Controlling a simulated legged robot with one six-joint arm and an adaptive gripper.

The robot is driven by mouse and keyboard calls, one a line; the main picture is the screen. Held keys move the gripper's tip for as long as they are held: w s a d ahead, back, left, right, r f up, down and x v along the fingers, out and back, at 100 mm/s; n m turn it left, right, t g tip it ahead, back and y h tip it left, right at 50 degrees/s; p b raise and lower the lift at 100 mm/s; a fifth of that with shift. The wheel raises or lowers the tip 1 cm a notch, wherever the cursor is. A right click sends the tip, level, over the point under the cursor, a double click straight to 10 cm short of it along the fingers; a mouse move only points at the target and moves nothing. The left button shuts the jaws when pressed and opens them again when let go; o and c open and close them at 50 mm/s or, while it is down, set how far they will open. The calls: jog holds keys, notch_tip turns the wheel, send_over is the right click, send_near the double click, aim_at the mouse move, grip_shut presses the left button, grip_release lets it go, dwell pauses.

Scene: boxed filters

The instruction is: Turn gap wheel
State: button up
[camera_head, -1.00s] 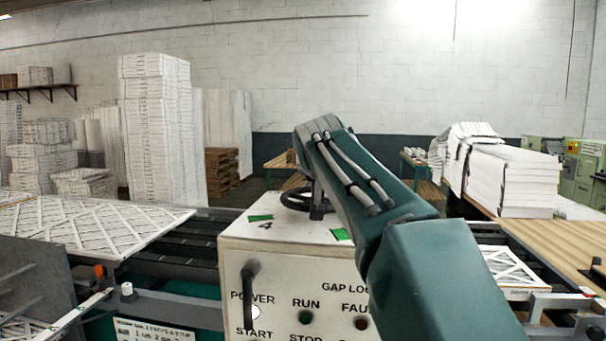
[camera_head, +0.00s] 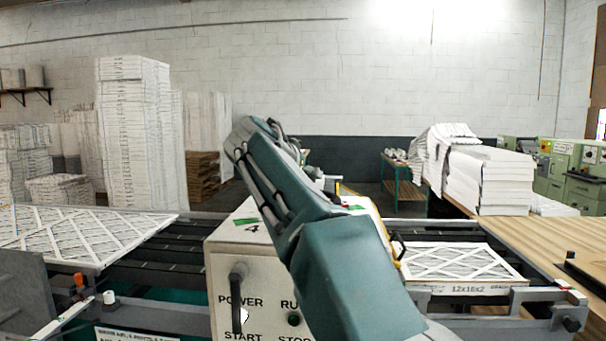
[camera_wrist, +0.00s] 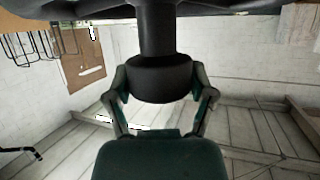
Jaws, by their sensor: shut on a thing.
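In the wrist view a black gap wheel (camera_wrist: 225,8) crosses the top edge, with a dark post and a thick black round piece (camera_wrist: 158,78) below it. My gripper (camera_wrist: 161,80) is shut on this black piece, one finger on each side. In the head view my arm covers the gripper and most or all of the wheel. The white control box (camera_head: 228,262) stands under my arm, with POWER and START lettering, a black handle and green stickers.
Conveyor rails (camera_head: 160,240) run left and right of the box. A white pleated filter (camera_head: 80,232) lies at left and a boxed filter (camera_head: 460,262) at right. Tall filter stacks (camera_head: 132,130) stand behind; a wooden table (camera_head: 530,240) is at right.

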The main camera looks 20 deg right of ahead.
jog(key=shift+w+f, duration=0.1)
jog(key=shift+f, duration=0.1)
jog(key=o, duration=1.3)
jog(key=shift+c, duration=0.2)
jog(key=shift+r, duration=0.1)
jog(key=shift+a+r, duration=0.1)
jog(key=shift+s+a+r, duration=0.15)
jog(key=shift+s+a, duration=0.1)
jog(key=v, duration=1.1)
jog(key=shift+a, duration=0.1)
